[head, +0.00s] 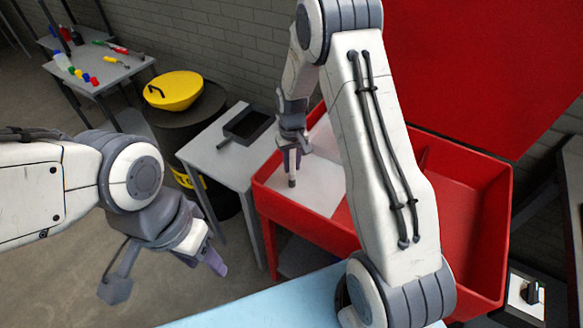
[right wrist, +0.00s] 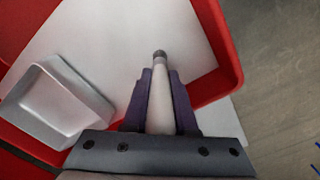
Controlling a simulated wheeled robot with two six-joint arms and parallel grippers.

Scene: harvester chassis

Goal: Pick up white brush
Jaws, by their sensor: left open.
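The white brush (right wrist: 162,98) shows in the right wrist view as a pale, slim handle with a dark grey end. It lies lengthwise between the purple fingers of my right gripper (right wrist: 159,76), which are shut on it. In the head view my right gripper (head: 291,160) points down over the white panel in the red bin, and the brush's dark end (head: 292,183) shows just below the fingers. Whether that end touches the panel I cannot tell. My left gripper (head: 165,275) is open and empty at the lower left, its fingers wide apart.
The red bin (head: 465,215) has a divider and a white panel (head: 315,185). A grey tray (right wrist: 60,105) lies beside the panel. A side table (head: 222,160) carries a black tray (head: 247,126). A yellow-lidded barrel (head: 174,90) and a tool table (head: 100,70) stand behind.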

